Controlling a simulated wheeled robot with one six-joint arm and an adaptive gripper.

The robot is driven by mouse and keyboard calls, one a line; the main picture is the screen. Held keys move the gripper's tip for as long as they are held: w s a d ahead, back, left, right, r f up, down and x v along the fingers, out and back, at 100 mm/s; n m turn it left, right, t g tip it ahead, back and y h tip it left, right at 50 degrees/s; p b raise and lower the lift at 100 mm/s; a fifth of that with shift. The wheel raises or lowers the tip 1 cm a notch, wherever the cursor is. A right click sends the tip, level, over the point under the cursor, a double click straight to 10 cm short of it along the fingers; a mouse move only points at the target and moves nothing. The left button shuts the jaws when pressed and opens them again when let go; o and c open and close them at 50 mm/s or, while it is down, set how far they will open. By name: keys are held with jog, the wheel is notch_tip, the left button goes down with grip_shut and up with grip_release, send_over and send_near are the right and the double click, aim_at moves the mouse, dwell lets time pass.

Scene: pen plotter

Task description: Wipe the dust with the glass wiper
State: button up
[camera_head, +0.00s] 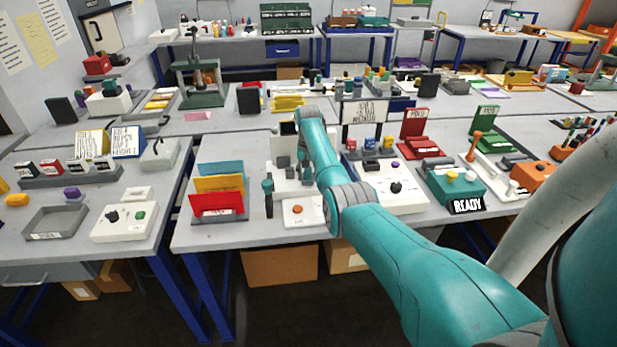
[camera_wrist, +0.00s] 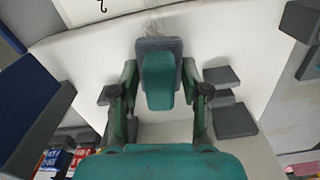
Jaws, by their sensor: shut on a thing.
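In the wrist view my gripper (camera_wrist: 160,92) is shut on the glass wiper, which has a teal handle (camera_wrist: 160,80) and a dark grey pad (camera_wrist: 156,45). The wiper is over the white plotter surface (camera_wrist: 95,55); I cannot tell whether the pad touches it. A faint grey smudge of dust (camera_wrist: 187,35) shows on the white surface, just beside and beyond the pad. In the head view my arm hides much of the white plotter (camera_head: 290,180), and the wiper cannot be made out.
Grey blocks (camera_wrist: 236,121) stand right of the gripper in the wrist view, with a dark blue panel (camera_wrist: 28,105) at left. In the head view, a folder rack (camera_head: 218,200) stands left of the plotter and a white box with an orange button (camera_head: 297,210) in front.

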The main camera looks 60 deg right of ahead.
aim_at(310, 188)
jog(key=shift+s+a+f, duration=0.1)
jog(key=shift+s+a, duration=1.25)
jog(key=shift+a, duration=0.2)
jog(key=shift+s+a+r, duration=0.2)
jog(key=shift+s+a, duration=0.75)
jog(key=shift+a, duration=0.2)
jog(key=shift+s+a+f, duration=0.15)
jog(key=shift+s+a, duration=1)
jog(key=shift+a, duration=0.2)
